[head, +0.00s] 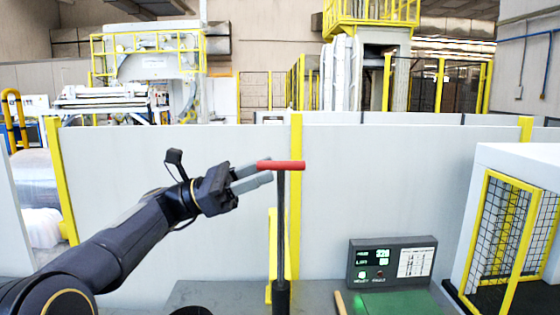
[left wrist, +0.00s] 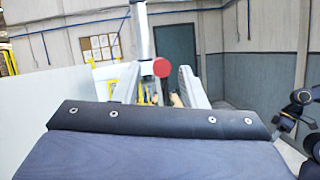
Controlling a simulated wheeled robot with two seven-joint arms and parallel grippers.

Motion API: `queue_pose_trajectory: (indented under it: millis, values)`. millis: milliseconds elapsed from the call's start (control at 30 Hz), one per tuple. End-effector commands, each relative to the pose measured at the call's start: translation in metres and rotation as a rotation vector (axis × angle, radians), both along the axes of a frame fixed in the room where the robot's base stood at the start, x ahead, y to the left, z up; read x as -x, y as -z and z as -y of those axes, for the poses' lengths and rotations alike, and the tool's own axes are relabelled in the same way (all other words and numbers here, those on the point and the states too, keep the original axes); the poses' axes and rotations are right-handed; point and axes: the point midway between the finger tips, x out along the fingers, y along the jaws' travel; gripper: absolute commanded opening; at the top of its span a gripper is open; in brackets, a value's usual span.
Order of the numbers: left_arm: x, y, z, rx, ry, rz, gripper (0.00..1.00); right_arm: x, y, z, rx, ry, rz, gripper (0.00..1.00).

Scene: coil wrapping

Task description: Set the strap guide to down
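The strap guide appears to be the upright dark post (head: 281,225) with a red crossbar handle (head: 290,165) on top. It stands upright in front of the yellow fence post. My left gripper (head: 262,174) reaches in from the left, with its grey fingers at the left part of the red handle. In the left wrist view, the round red handle end (left wrist: 162,68) shows between the two fingers (left wrist: 160,88), with gaps on both sides. The fingers are open and not closed on it. My right gripper is not seen in the head view.
A control box (head: 392,262) with green displays stands right of the post's foot, with a green surface (head: 395,303) in front. White panels (head: 375,190) with yellow posts stand behind. A yellow-framed mesh cage (head: 505,235) is at the right.

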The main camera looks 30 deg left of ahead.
Motion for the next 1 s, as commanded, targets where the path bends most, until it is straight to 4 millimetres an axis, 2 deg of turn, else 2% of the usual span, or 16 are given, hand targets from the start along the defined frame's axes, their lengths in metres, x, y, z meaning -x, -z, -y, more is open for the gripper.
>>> queue_pose_trajectory:
  millis: [200, 567, 667, 867, 1000]
  values:
    - [-0.012, -0.013, 0.025, 0.0, 0.002, 0.002, 0.38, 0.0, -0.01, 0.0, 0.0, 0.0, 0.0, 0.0]
    - [-0.016, -0.014, 0.032, -0.002, -0.001, 0.001, 0.38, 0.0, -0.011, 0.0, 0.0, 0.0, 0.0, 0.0]
    - [-0.016, -0.014, 0.032, -0.002, -0.001, 0.001, 0.29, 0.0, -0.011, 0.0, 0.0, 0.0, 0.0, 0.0]
    - [-0.016, -0.014, 0.032, -0.001, -0.002, 0.001, 0.03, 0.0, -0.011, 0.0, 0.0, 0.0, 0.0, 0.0]
    - [-0.016, -0.014, 0.032, -0.001, -0.002, 0.001, 0.0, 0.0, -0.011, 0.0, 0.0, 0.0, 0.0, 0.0]
